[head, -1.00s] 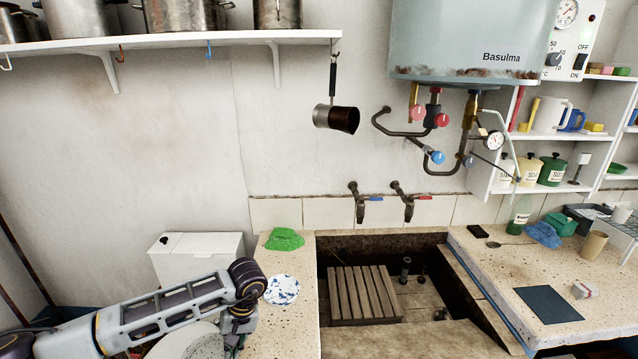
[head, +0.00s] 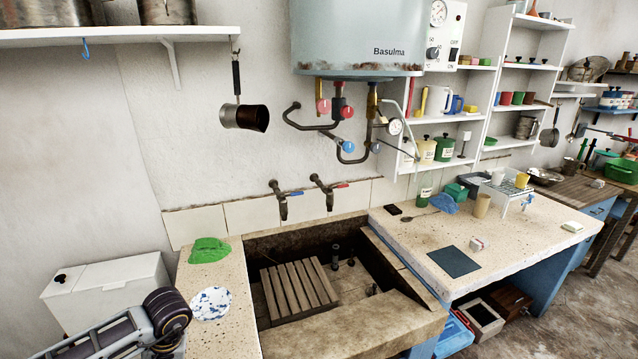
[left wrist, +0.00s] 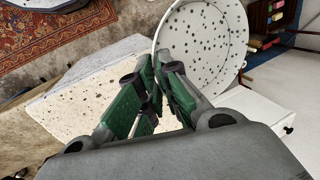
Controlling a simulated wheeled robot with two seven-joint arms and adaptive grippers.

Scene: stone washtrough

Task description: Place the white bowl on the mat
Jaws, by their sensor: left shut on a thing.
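The white bowl (left wrist: 215,45), white inside with dark speckles, shows in the left wrist view at the upper right. My left gripper (left wrist: 160,85) is shut on its near rim, and its green-padded fingers hide part of the bowl. In the head view my left arm comes in at the lower left; the bowl and fingertips are out of that frame. A dark blue-grey square mat (head: 454,261) lies flat and bare on the right-hand counter. My right gripper is not in view.
The stone sink (head: 330,285) with a wooden rack lies between the counters. A blue-speckled white disc (head: 211,303) and a green cloth (head: 209,251) lie on the left counter.

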